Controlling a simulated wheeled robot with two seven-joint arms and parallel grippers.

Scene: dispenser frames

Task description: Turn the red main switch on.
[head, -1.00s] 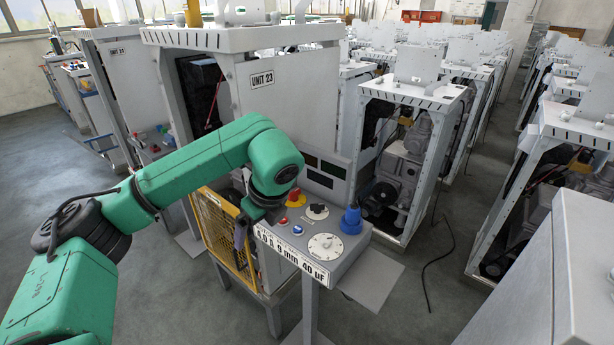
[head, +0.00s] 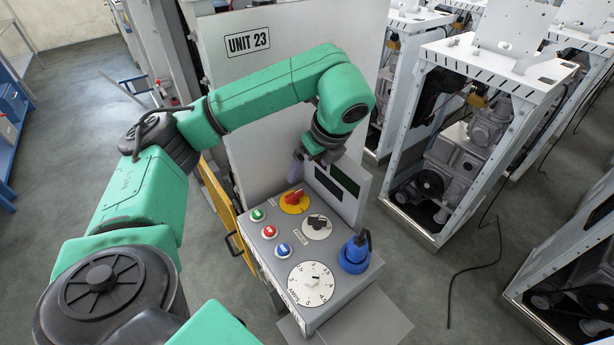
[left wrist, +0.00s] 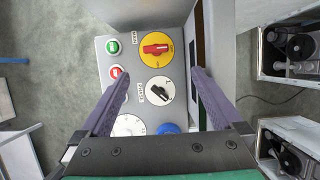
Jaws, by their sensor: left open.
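The red main switch (head: 294,198) is a red rotary handle on a yellow disc, at the back left of the grey control panel (head: 340,293). In the left wrist view the switch (left wrist: 155,48) lies ahead between the fingers, its handle lying across the picture. My left gripper (head: 308,168) is above and behind the switch in the head view, apart from it. Its purple fingers (left wrist: 163,78) are spread and empty in the left wrist view. My right gripper is not in view.
Near the switch are a black knob (head: 318,225), a white dial (head: 310,284), a blue plug (head: 355,252), and green (head: 257,215), red (head: 269,232) and blue (head: 281,250) buttons. Dark displays (head: 344,180) stand behind the panel. The UNIT 23 cabinet (head: 290,35) rises behind.

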